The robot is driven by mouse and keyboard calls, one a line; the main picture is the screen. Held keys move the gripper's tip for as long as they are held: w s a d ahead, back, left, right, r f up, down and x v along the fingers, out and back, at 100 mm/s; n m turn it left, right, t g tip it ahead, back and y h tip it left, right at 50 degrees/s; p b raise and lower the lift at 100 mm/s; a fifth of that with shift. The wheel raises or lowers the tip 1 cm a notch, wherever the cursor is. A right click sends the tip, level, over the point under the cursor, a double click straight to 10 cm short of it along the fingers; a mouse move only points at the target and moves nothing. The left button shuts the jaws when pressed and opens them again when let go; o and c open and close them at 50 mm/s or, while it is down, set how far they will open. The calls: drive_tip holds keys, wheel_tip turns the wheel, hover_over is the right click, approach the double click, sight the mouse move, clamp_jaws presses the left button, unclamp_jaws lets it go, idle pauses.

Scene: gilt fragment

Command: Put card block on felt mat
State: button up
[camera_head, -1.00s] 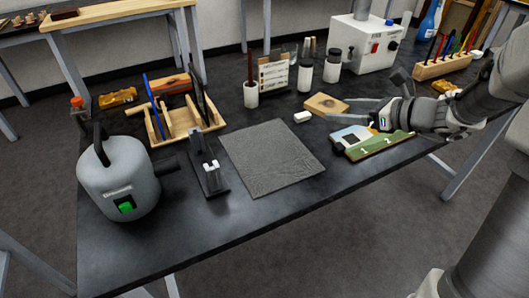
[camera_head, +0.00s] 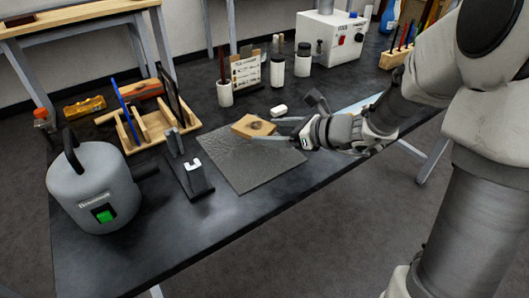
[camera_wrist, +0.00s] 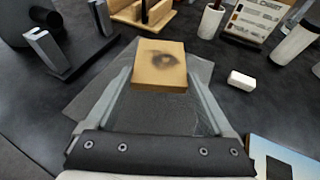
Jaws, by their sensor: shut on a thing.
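The card block (camera_head: 254,126) is a tan, flat box with a dark smudge on its top. My gripper (camera_head: 265,130) is shut on it, one finger along each side. In the wrist view the card block (camera_wrist: 158,66) sits level between the fingertips. The felt mat (camera_head: 240,170) is a dark grey square lying flat on the black table, and it also shows in the wrist view (camera_wrist: 150,118). The block appears over the mat's far part. I cannot tell whether it touches the mat.
A small black stand (camera_head: 188,175) is left of the mat, with a grey canister (camera_head: 95,190) beyond it. A wooden rack (camera_head: 150,125) is at the back left. A white eraser (camera_head: 279,109) and a cup (camera_head: 225,95) are behind. A picture board (camera_wrist: 282,160) lies at right.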

sight(265, 155)
drive_tip(key=shift+s+a+f, duration=0.2)
drive_tip(key=shift+a+f, duration=0.25)
drive_tip(key=shift+a, duration=0.3)
drive_tip(key=shift+f+b, duration=0.95)
drive_tip(key=shift+f, duration=1)
drive_tip(key=shift+f, duration=0.15)
drive_tip(key=o, duration=1.1)
